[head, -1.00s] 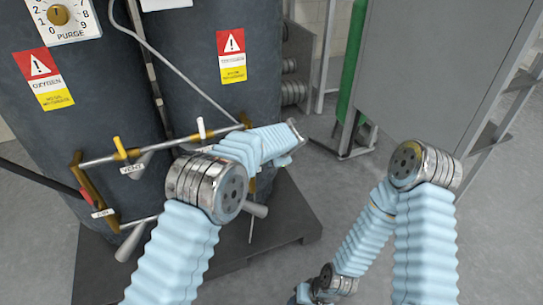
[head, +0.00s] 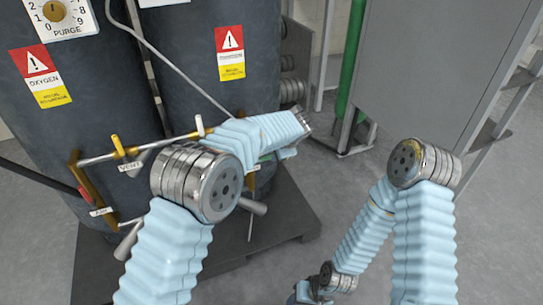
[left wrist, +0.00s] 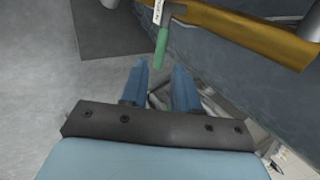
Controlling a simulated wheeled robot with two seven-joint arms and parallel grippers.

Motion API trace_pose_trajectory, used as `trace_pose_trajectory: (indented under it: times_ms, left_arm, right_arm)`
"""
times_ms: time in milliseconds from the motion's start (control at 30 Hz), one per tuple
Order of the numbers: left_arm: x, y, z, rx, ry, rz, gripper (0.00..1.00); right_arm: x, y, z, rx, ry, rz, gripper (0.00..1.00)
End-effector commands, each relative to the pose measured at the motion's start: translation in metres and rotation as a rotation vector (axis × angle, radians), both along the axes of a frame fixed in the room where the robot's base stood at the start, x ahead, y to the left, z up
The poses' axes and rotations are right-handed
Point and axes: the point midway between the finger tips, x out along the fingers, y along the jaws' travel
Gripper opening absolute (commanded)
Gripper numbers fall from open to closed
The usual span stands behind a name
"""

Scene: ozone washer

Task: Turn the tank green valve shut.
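The green valve handle (left wrist: 162,46) shows in the left wrist view, hanging below a brass-coloured pipe bracket with a white tag (left wrist: 158,12). My left gripper (left wrist: 160,72) has two blue fingers set apart, with nothing between them. The handle's lower end is just beyond the fingertips, roughly in line with the gap; I cannot tell how far off it is in depth. In the head view my left arm reaches across the front of the tanks and hides most of the green valve.
Two dark tanks (head: 215,95) stand on a dark base (head: 290,222). A vent valve with a tag (head: 130,166) and a red-handled valve (head: 84,196) are at the left. A grey cabinet (head: 430,70) and a green cylinder (head: 351,60) stand behind. The floor at the right is clear.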

Motion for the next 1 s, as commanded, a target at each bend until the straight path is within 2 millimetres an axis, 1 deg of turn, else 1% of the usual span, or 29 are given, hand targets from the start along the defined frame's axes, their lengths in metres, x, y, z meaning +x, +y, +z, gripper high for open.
trace_pose_trajectory:
  times_ms: [33,200,300,400,533,900,967,1000]
  left_arm:
    - [-0.007,-0.004,0.012,-0.002,-0.003,-0.002,0.30]
    - [-0.027,-0.010,0.043,0.000,-0.001,-0.001,0.30]
    - [-0.036,-0.013,0.056,0.000,0.000,-0.001,0.30]
    - [-0.041,-0.014,0.065,-0.001,0.000,-0.001,0.30]
    - [-0.043,-0.015,0.068,0.000,0.001,0.001,0.30]
    - [-0.043,-0.015,0.068,0.000,0.001,0.001,0.30]
    - [-0.043,-0.013,0.062,-0.005,0.009,0.003,0.30]
    - [-0.043,-0.010,0.054,-0.013,0.023,0.008,0.30]
  right_arm:
    - [0.000,0.000,-0.001,0.000,0.000,-0.001,0.43]
    - [0.000,-0.001,-0.002,-0.001,0.000,-0.001,0.43]
    - [0.000,-0.001,-0.003,-0.001,0.000,-0.001,0.43]
    - [0.000,-0.001,-0.003,-0.001,0.000,-0.001,0.43]
    - [0.000,-0.001,-0.003,-0.001,-0.001,-0.002,0.43]
    - [0.000,-0.001,-0.003,-0.001,0.000,-0.001,0.43]
    - [0.000,-0.001,-0.003,-0.001,0.000,-0.001,0.43]
    - [0.000,-0.001,-0.003,-0.001,0.000,-0.001,0.43]
